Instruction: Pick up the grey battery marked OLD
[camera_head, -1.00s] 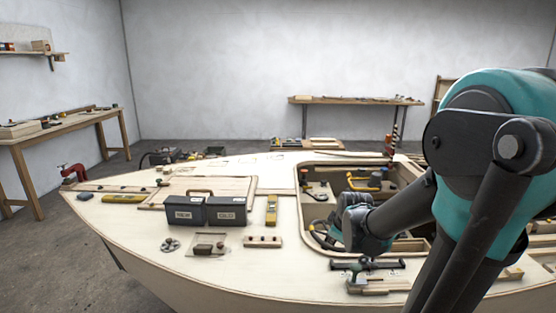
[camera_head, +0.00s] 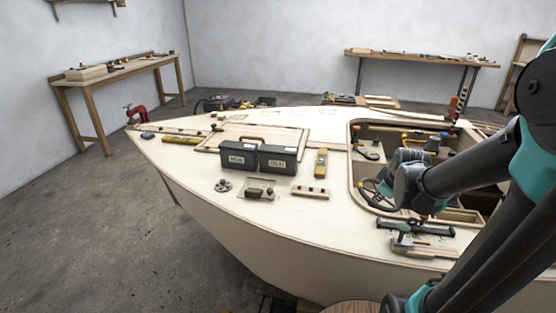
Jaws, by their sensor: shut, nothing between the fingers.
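The grey battery marked OLD (camera_head: 283,153) is a dark grey box with a white label on its front. It stands upright on the pale plywood deck (camera_head: 215,205). A similar dark grey battery marked NEW (camera_head: 238,148) stands close against its left side. A handle shows behind the tops of the two boxes. My arm reaches in from the right, with its grey and teal joints over the cockpit opening, well to the right of the batteries. I cannot make out any gripper fingers in the view.
A yellow tool (camera_head: 321,162) lies just right of the OLD battery. A wooden strip with knobs (camera_head: 310,191) and a small block on a sheet (camera_head: 259,191) lie in front. A red clamp (camera_head: 137,115) sits at the bow. The cockpit opening (camera_head: 352,150) lies to the right.

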